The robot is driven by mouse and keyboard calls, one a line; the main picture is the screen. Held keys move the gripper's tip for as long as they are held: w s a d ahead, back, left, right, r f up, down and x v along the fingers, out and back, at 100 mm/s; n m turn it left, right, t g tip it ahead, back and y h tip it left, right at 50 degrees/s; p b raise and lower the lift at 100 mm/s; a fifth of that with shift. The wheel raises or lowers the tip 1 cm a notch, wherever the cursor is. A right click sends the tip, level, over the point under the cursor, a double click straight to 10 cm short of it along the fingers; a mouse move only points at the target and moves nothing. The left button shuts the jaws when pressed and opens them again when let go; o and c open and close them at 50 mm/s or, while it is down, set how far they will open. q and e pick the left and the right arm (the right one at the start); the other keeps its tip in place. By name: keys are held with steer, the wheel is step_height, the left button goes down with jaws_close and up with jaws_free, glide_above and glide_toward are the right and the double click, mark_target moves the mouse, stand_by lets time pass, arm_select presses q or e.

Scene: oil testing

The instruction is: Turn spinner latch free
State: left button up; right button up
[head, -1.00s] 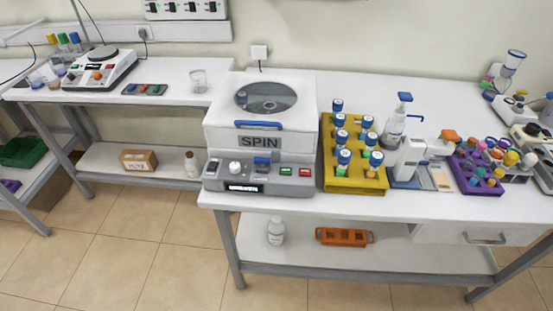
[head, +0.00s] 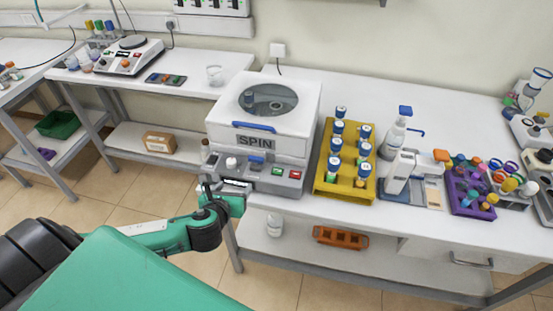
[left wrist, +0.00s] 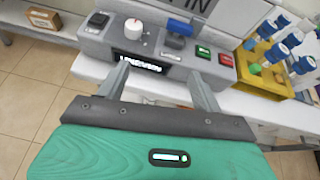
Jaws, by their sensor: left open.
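The white spinner (head: 262,115) stands on the bench with its round-windowed lid down and a blue handle (head: 255,127) on its front. Its grey control panel (left wrist: 150,44) carries a white knob (left wrist: 134,28), a black switch, a lit display, a blue latch (left wrist: 180,27), and green and red buttons. In the head view the latch (head: 256,163) is small at the panel's middle. My left gripper (left wrist: 160,82) is open and empty, just in front of the panel and below the latch; it also shows in the head view (head: 207,182). My right gripper is not in view.
A yellow rack (head: 330,183) of blue-capped vials stands right of the spinner. Beyond it are a spray bottle (head: 394,135) and a purple rack (head: 463,207). The lower shelf holds an orange rack (head: 340,237). A scale (head: 130,56) sits on the left bench.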

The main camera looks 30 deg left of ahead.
arm_select(q)
step_height(320, 180, up, 4)
steer(key=d+m, duration=0.2)
steer(key=p, duration=0.3)
glide_toward(255, 160)
steer(key=x, duration=0.6)
steer(key=shift+w+a, duration=0.1)
steer(key=shift+w, duration=0.1)
steer(key=shift+x, duration=0.75)
steer(key=shift+f, duration=0.1)
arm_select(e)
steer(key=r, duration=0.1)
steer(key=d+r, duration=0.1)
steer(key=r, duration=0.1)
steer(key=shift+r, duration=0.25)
arm_select(q)
steer(key=shift+c, duration=1.4)
steer(key=c, duration=0.7)
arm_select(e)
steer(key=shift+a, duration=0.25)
